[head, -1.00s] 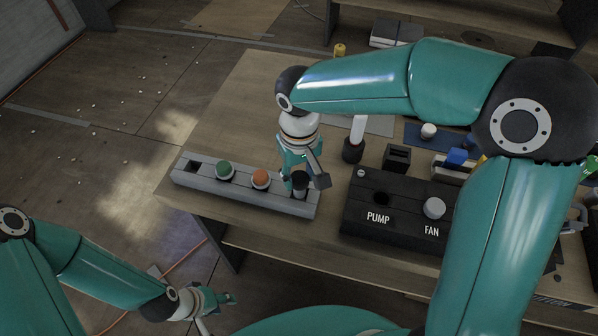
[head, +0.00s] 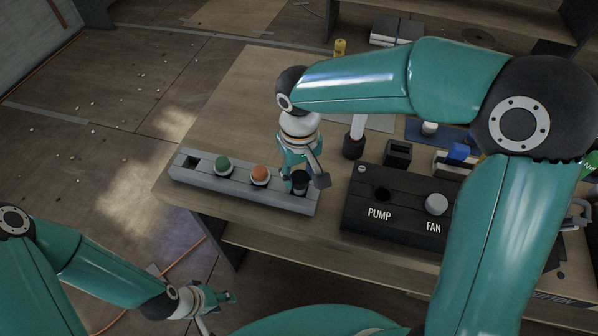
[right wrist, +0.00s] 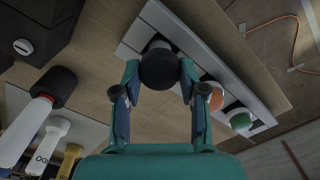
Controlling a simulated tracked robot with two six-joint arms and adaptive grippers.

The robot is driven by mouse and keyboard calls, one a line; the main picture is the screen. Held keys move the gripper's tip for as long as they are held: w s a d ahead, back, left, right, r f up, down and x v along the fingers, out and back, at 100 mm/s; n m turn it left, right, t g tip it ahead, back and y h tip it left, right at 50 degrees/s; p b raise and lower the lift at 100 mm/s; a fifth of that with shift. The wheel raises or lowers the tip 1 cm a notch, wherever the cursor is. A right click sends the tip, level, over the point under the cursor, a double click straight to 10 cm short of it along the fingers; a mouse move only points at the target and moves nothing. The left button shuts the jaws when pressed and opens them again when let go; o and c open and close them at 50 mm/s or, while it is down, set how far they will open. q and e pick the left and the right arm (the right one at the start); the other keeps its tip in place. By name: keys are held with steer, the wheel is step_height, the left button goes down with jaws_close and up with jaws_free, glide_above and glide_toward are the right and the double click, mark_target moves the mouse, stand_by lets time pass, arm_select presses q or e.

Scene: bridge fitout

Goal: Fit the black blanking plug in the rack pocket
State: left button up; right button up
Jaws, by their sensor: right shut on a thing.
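The grey rack (head: 231,183) lies along the front left of the bench, with a green button (head: 223,164) and an orange button (head: 260,175) in it. An open dark pocket (head: 192,163) is at its left end. My right gripper (head: 302,180) is shut on the black blanking plug (head: 300,185) at the rack's right end. The plug also shows between the fingers in the right wrist view (right wrist: 159,68); it covers the pocket there, so its seating depth is hidden. My left gripper (head: 219,309) is low at the bottom left, apart from the bench, fingers spread and empty.
A black panel (head: 405,218) marked PUMP and FAN stands right of the rack, with an open PUMP hole and a white FAN knob (head: 437,204). A black block (head: 397,153) and a dark-based white item (head: 354,146) stand behind. Bare wood lies behind the rack.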

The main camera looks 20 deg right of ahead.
steer(key=shift+f, duration=0.25)
steer(key=shift+f+b, duration=0.5)
steer(key=shift+b, duration=0.15)
steer(key=shift+f, duration=0.15)
steer(key=o, duration=1.1)
steer(key=shift+r, duration=0.2)
step_height(320, 180, up, 12)
steer(key=shift+f, duration=0.15)
